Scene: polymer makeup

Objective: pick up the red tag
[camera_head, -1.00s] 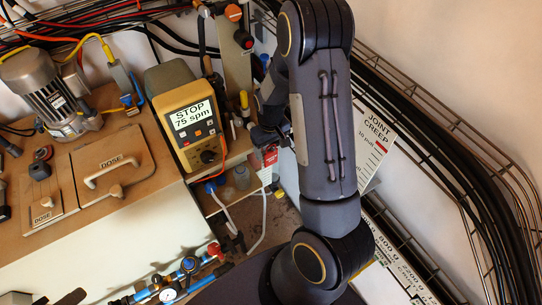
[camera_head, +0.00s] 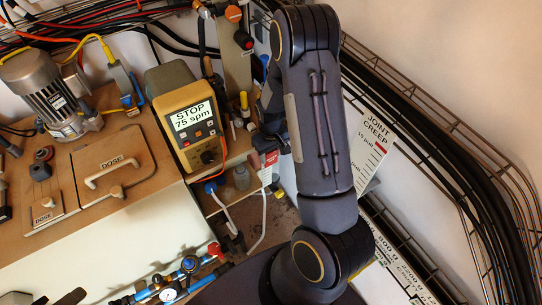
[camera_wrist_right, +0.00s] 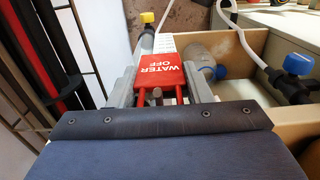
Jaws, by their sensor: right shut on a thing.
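The red tag (camera_wrist_right: 158,72), lettered "WATER OFF", sits between the two grey fingers of my right gripper (camera_wrist_right: 160,82) in the right wrist view. The gripper is shut on it. In the head view my right gripper (camera_head: 264,138) is mostly hidden by its own arm, at the right end of the bench. A small red and white patch (camera_head: 271,158) shows just below it; I cannot tell whether this is the same tag. My left gripper is not in view.
A yellow meter (camera_head: 190,120) reading "STOP 75 spm" stands left of the gripper. A clear bottle (camera_head: 241,177) and a blue-capped hose fitting (camera_head: 210,187) are close below. A wire cable tray (camera_head: 440,150) runs along the right wall.

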